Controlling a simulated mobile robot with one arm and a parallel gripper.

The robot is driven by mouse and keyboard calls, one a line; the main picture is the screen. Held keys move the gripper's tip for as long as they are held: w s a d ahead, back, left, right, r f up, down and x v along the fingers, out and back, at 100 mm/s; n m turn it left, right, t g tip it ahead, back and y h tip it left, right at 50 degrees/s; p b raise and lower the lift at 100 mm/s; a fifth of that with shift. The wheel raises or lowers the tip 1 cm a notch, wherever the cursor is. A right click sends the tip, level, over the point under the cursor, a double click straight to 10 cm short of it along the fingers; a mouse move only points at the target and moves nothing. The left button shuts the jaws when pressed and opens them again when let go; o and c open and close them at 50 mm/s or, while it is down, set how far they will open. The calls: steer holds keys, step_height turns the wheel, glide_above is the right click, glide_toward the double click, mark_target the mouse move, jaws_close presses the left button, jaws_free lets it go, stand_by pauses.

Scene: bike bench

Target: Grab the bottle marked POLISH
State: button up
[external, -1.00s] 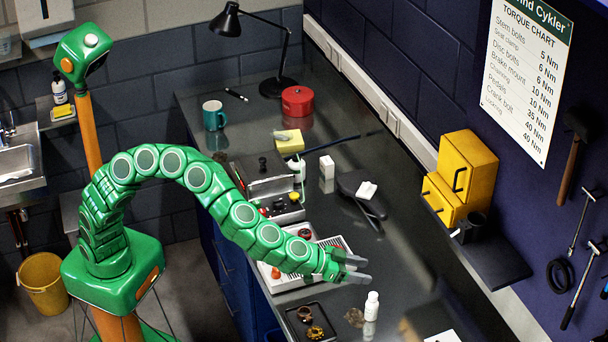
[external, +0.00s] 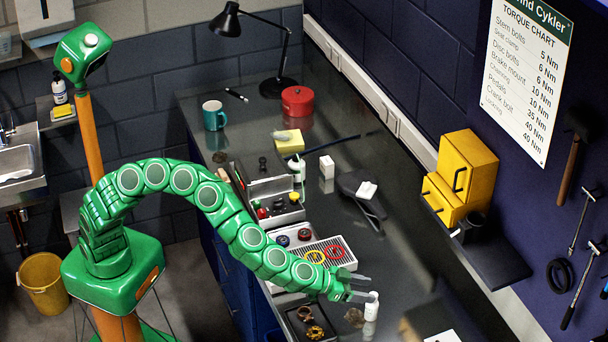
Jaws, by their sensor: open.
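A small white bottle (external: 371,309) stands upright near the front of the dark bench; no marking is readable on it. My gripper (external: 371,288) is open, its two grey fingers pointing right. The lower finger overlaps the bottle's top in the picture; I cannot tell whether it touches. Another white bottle (external: 299,171) stands farther back on the bench, by the toolbox. A third bottle (external: 59,92) is on the shelf by the sink. I cannot read POLISH on any of them.
A white tray with rings (external: 335,251) lies under my forearm. A black tray (external: 311,325) with small parts is left of the near bottle, and a brown lump (external: 354,317) sits beside it. A blurred brown block (external: 407,328) and white paper (external: 441,337) are to the right.

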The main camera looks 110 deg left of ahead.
mark_target(372, 307)
steer(key=shift+w+a+f, duration=0.2)
steer(key=shift+w+f, duration=0.3)
steer(key=shift+w, duration=0.2)
steer(key=shift+w+a+f, duration=0.15)
steer(key=shift+w+f, duration=0.35)
steer(key=shift+w, duration=0.15)
steer(key=shift+x, duration=0.9)
jaws_close()
